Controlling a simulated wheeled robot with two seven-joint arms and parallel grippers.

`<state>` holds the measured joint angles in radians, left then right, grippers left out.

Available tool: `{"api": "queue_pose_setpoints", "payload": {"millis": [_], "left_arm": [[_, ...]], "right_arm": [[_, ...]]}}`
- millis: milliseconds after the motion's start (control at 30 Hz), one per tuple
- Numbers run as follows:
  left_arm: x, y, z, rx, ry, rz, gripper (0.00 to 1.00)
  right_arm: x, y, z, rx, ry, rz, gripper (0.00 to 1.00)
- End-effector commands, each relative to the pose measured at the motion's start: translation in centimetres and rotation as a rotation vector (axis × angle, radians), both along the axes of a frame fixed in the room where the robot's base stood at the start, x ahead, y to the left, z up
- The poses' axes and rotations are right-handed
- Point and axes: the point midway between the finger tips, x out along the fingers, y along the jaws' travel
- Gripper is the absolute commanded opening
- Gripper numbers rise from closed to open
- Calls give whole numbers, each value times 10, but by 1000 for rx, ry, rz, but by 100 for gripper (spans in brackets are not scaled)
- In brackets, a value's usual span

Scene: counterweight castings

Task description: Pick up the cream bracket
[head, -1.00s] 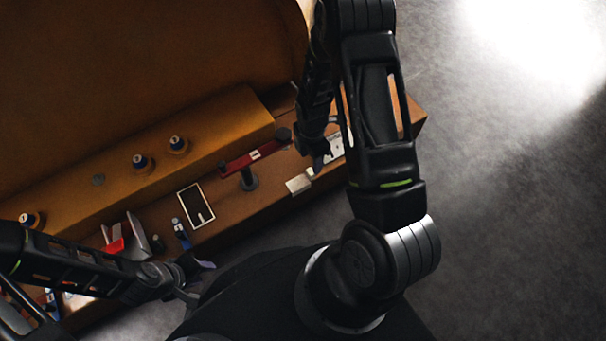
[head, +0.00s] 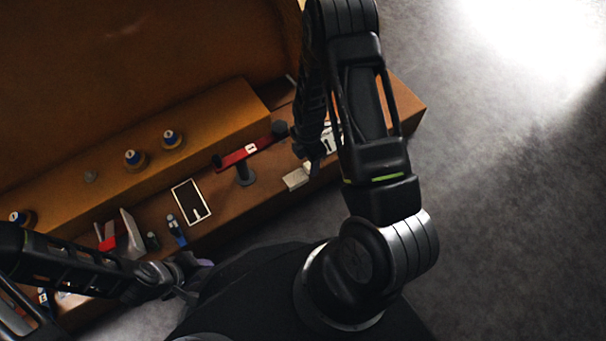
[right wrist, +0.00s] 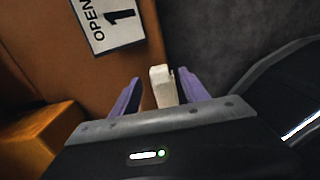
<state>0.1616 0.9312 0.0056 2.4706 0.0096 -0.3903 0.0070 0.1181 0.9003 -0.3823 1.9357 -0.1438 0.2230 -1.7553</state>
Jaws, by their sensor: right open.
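The cream bracket (head: 296,178) lies near the front edge of the brown bench in the head view. In the right wrist view the cream bracket (right wrist: 163,88) shows as a pale block between the two purple fingers of my right gripper (right wrist: 159,92). The fingers are open, with a visible gap on each side of it. In the head view my right gripper (head: 313,166) is just right of the bracket, its fingertips mostly dark and hard to see. My left gripper (head: 196,277) is away from the bracket at the lower left, fingers apart, seemingly empty.
A white sign (right wrist: 107,20) reading "OPEN 1" lies beside the bracket. A red bar on a dark post (head: 246,154) stands to the left. A white-framed dark panel (head: 191,204) and several small parts lie further left. A raised ledge (head: 215,108) with blue-topped knobs runs behind.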

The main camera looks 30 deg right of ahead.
Motion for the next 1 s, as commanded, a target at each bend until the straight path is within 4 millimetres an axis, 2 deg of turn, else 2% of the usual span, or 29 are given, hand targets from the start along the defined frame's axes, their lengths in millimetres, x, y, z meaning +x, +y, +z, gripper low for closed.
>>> {"api": "queue_pose_setpoints", "payload": {"millis": [33, 167, 767, 1000], "left_arm": [[1, 0, -9, 0, -2, 1, 36], [2, 0, -14, 1, -5, 3, 36], [2, 0, -12, 1, -6, 2, 36], [2, 0, -12, 1, -6, 3, 36]], "right_arm": [[0, 0, -13, 0, 1, 0, 53], [0, 0, -24, -1, 0, -1, 53], [0, 0, -23, 0, 0, 0, 53], [0, 0, -23, 0, -1, 0, 36]]}}
